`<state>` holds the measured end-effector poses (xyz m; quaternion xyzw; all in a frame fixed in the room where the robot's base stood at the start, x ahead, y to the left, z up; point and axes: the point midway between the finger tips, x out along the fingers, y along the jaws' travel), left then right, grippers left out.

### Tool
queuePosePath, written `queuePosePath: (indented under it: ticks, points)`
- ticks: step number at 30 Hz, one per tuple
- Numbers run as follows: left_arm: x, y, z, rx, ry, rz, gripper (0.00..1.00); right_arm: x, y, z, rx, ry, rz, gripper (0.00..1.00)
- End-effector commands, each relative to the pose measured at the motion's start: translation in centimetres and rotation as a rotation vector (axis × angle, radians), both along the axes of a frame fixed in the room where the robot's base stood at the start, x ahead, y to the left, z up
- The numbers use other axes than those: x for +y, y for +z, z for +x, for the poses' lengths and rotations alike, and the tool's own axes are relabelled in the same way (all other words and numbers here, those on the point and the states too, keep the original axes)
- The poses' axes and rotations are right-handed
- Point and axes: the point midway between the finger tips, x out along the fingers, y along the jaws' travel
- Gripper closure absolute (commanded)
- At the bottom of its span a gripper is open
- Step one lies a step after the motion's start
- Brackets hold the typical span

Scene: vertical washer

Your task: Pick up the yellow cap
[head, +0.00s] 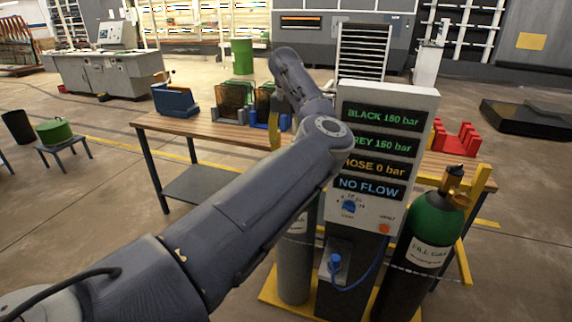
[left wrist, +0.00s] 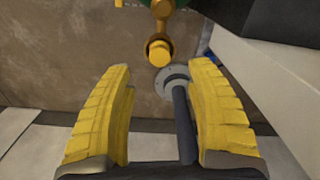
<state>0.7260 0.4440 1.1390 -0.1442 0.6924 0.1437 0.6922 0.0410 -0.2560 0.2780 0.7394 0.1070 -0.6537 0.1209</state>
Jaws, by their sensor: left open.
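A round yellow cap (left wrist: 159,52) shows at the top middle of the left wrist view, on the end of a brass-yellow stem below a green edge. In the head view, a brass valve (head: 453,182) tops the green-shouldered dark cylinder (head: 434,215); I cannot make out the cap there. My left gripper (left wrist: 161,72) has two ribbed yellow fingers, open and empty. The cap lies just beyond the gap between the fingertips, apart from both. In the head view my left arm reaches across the middle, and I cannot clearly make out its fingers. My right gripper is not in view.
A white display panel (head: 378,140) reading NO FLOW stands between the grey cylinder (head: 295,262) and the green-shouldered one. A wooden table (head: 165,123) behind holds blue, dark and red holders. A grey disc (left wrist: 172,76) on a dark rod shows near the cap.

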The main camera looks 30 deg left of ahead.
Motion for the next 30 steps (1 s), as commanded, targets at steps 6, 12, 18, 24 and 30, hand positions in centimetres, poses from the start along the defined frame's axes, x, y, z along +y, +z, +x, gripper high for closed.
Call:
queuePosePath:
  ticks: [6,12,18,24,30]
  points:
    - [0.0,-2.0,0.0,0.0,-0.001,0.001,0.44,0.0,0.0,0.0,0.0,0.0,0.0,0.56]
    - [0.0,-2.7,0.0,0.001,-0.001,0.001,0.44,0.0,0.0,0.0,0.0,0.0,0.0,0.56]
    - [0.0,-5.2,-0.3,0.003,-0.001,0.001,0.44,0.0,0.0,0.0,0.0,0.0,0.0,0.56]
    - [0.0,-7.1,-0.3,0.001,0.0,0.001,0.44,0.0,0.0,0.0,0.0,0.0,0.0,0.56]
    - [0.0,-7.5,-0.3,-0.001,-0.001,0.0,0.44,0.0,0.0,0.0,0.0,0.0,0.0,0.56]
